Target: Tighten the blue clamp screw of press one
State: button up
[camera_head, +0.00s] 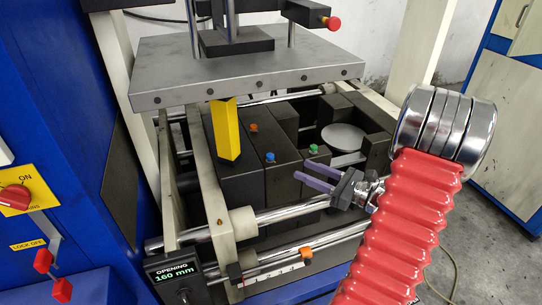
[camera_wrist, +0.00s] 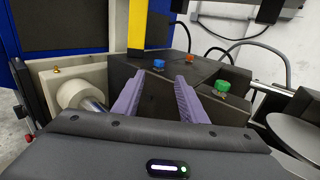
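The blue clamp screw (camera_head: 270,157) stands on top of a dark block in the press, between an orange screw (camera_head: 254,128) and a green screw (camera_head: 313,149). In the wrist view the blue screw (camera_wrist: 158,65) shows just beyond and between the fingers, nearer the left one. My gripper (camera_head: 292,171) has two purple fingers, spread apart with nothing between them. In the wrist view my gripper (camera_wrist: 156,84) is likewise open and empty. The fingertips are to the right of the blue screw in the head view, apart from it. Nothing hides the blue screw.
A yellow bar (camera_head: 225,130) stands left of the blue screw, under the grey press plate (camera_head: 245,72). The green screw (camera_wrist: 222,87) is close to my right finger in the wrist view. Chrome rods (camera_head: 290,211) run in front. A display (camera_head: 174,271) reads opening 160 mm.

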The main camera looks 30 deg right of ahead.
aim_at(273, 157)
jog(key=shift+w+a, duration=0.1)
jog(key=shift+w, duration=0.05)
jog(key=x, duration=1.3)
jog(key=shift+w+a, duration=0.1)
jog(key=shift+w, duration=0.2)
jog(key=shift+c, duration=0.2)
